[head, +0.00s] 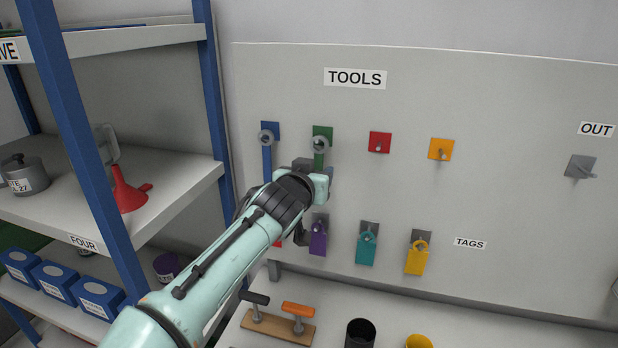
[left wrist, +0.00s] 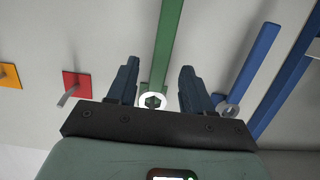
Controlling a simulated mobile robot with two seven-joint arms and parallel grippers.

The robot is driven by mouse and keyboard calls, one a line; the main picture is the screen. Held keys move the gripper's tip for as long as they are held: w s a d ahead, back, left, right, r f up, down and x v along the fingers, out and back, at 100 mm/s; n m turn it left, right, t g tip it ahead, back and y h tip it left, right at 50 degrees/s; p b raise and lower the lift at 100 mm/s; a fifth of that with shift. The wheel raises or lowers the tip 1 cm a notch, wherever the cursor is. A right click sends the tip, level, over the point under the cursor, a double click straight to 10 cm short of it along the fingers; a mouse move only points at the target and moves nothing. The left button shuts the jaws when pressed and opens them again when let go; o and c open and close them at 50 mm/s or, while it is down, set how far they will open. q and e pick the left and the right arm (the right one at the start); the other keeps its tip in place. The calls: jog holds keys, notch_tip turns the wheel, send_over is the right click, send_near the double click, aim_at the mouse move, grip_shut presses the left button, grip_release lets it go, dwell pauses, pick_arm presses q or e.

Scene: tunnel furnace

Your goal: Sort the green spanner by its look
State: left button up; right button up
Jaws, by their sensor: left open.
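The green spanner (head: 319,160) hangs by its ring on a hook at the green square (head: 322,131) of the tool board. Its lower part is hidden behind my left arm in the head view. My left gripper (left wrist: 159,66) is open in front of the board. In the left wrist view, the green spanner (left wrist: 168,45) runs between the two fingers, with its ring near the palm. I cannot tell how deep it sits between them, and I see no finger touching it. My right gripper is not in view.
A blue spanner (head: 267,160) hangs close on the left. The red (head: 380,142) and orange (head: 440,149) squares have bare hooks. A grey hook plate (head: 580,166) is under OUT. Coloured tags hang below, including a teal one (head: 366,249). A shelf's blue post (head: 215,90) stands left.

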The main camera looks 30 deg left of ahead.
pick_arm(q)
jog(key=b+v, duration=0.4)
jog(key=v, duration=0.9)
jog(key=shift+s, duration=0.15)
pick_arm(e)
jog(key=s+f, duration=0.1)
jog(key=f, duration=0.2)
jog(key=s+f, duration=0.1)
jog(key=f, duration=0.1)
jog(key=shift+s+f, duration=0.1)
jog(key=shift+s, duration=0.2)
pick_arm(q)
jog(key=shift+r, duration=0.15)
